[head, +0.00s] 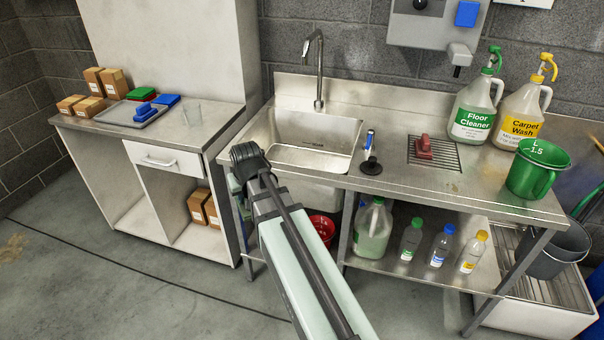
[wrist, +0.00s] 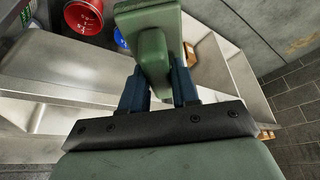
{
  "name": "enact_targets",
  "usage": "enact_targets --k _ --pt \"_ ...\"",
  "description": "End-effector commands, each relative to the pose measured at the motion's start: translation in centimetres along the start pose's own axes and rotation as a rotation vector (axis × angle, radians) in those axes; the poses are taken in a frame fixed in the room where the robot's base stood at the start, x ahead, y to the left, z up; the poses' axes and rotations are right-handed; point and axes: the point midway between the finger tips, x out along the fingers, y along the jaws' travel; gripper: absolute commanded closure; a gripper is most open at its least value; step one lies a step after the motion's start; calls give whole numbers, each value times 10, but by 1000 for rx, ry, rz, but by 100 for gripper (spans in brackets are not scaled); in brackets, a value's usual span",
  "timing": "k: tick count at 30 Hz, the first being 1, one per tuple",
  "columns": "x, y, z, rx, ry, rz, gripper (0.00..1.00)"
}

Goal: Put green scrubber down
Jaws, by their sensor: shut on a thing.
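In the wrist view my gripper (wrist: 160,82) is shut on the green scrubber (wrist: 150,22), with a blue finger on each side of its handle. The scrubber is held in the air. In the head view my arm hides the fingers and most or all of the scrubber, in front of the sink's left end. A grey tray (head: 107,117) lies on the left counter, holding a blue scrubber (head: 144,112). A green pad (head: 141,93) and a blue pad (head: 167,99) lie by its back edge. A red scrubber (head: 424,147) sits on the drain grille (head: 447,156).
The sink basin (head: 318,130), a tap (head: 319,70), spray jugs (head: 477,110) and a green jug (head: 531,177) occupy the steel bench. The left counter's front edge is clear.

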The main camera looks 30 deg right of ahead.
Motion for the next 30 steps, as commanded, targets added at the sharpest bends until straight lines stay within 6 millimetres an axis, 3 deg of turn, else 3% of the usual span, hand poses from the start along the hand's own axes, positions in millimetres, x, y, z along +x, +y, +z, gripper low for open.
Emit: enact_targets --k 10,22,26,30 --pt "-2 -30 23 -64 2 -26 100" --pt "2 5 -40 -24 2 -10 100" --pt "3 25 -70 -4 2 -3 100" --pt "3 56 -113 23 2 9 100"
